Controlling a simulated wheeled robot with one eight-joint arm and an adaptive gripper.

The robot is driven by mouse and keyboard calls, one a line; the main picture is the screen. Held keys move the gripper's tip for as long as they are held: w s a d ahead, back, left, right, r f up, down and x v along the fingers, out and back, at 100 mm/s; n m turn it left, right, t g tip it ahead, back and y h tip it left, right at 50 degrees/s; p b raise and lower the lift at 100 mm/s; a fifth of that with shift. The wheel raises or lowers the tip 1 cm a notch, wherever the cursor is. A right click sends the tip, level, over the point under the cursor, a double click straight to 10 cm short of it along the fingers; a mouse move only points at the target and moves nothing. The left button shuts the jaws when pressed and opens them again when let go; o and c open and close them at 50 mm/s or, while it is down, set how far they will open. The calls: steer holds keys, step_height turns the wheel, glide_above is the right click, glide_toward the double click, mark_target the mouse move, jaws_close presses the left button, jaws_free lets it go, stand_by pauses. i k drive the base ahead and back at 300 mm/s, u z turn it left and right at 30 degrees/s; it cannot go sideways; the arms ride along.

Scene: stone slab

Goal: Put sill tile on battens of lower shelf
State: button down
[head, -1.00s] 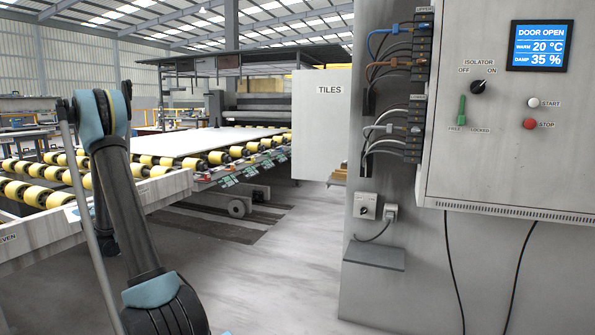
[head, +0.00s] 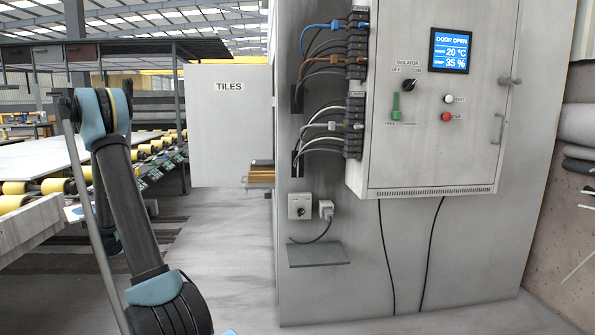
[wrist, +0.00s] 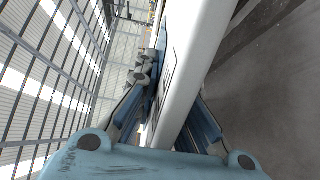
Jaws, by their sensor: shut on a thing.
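In the wrist view, a long pale slab, which looks like the sill tile (wrist: 188,62), runs up the picture between the blue fingers of my gripper (wrist: 172,105). My gripper is shut on it. The tile's far end runs towards the top edge of the view. In the head view my arm shows at the left, but the gripper and tile are out of sight. An open door marked TILES (head: 230,125) stands left of the grey cabinet. A small tan-edged ledge (head: 261,174) shows beside it.
The grey cabinet (head: 440,255) carries a control box (head: 425,150) reading DOOR OPEN, cables and a small protruding ledge (head: 319,254). A roller conveyor (head: 50,187) lies at the left. Rolls and a board (head: 565,215) stand at the right. Floor between conveyor and cabinet is clear.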

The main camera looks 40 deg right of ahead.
mark_target(267, 173)
steer(key=z, duration=0.3)
steer(key=i, duration=1)
steer(key=z, duration=0.4)
steer(key=i, duration=1.15)
steer(key=z, duration=0.15)
